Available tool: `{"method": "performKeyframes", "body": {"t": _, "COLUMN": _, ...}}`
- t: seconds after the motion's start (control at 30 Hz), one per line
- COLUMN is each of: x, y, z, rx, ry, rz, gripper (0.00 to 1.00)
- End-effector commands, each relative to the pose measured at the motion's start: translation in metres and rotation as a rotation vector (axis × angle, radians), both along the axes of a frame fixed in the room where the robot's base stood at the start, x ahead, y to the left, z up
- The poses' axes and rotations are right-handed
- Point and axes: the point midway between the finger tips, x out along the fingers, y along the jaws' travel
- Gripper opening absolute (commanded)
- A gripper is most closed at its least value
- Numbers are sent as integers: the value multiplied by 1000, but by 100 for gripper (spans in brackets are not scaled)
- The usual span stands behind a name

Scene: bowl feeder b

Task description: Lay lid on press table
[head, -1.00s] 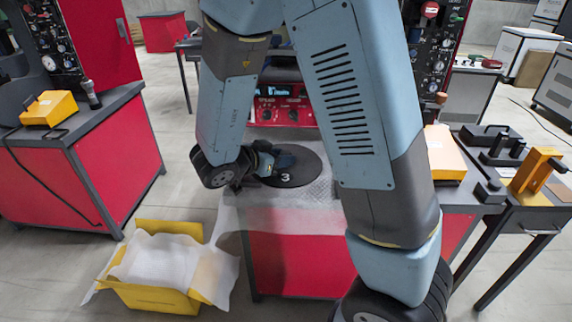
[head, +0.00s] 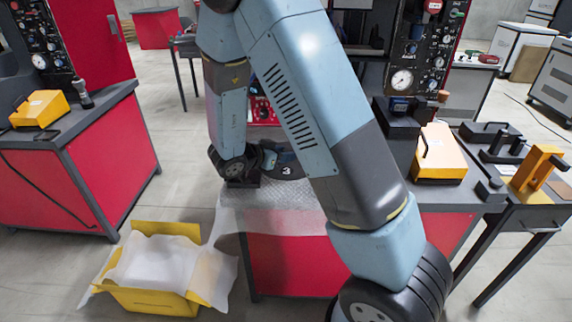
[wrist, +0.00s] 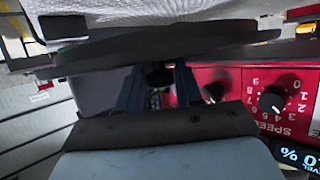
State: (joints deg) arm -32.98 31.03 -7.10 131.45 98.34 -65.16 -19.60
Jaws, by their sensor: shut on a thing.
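The lid (head: 290,172) is a dark round disc with a white 3 on it. In the head view it lies flat over the centre bench's metal top, partly hidden by my arm. In the wrist view the lid (wrist: 190,42) shows edge-on as a dark band across the fingertips. My gripper (wrist: 158,76) is shut on the lid; in the head view my gripper (head: 262,160) is at the disc's left side. I cannot tell whether the lid touches anything beneath. Which bench is the press table is not marked.
A red control panel (wrist: 270,100) with knobs stands close behind the lid. A yellow box (head: 440,152) and a black block (head: 397,118) are at the right. A paper-lined yellow crate (head: 150,300) stands on the floor at the left. A red bench (head: 100,170) is beyond it.

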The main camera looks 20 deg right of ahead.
Motion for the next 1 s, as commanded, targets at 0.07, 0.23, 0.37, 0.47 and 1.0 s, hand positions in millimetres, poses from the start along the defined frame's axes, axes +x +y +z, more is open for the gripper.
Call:
{"method": "performKeyframes", "body": {"t": 0.07, "x": 6, "y": -3, "z": -9, "rx": -1, "ry": 2, "rz": -1, "gripper": 0}}
{"method": "performKeyframes", "body": {"t": 0.23, "x": 14, "y": -6, "z": -18, "rx": 0, "ry": 0, "rz": 0, "gripper": 0}}
{"method": "performKeyframes", "body": {"t": 0.37, "x": 17, "y": -7, "z": -22, "rx": 0, "ry": 0, "rz": -1, "gripper": 0}}
{"method": "performKeyframes", "body": {"t": 0.47, "x": 20, "y": -8, "z": -31, "rx": -2, "ry": 2, "rz": 0, "gripper": 0}}
{"method": "performKeyframes", "body": {"t": 1.0, "x": 19, "y": -9, "z": -56, "rx": 0, "ry": 0, "rz": -1, "gripper": 0}}
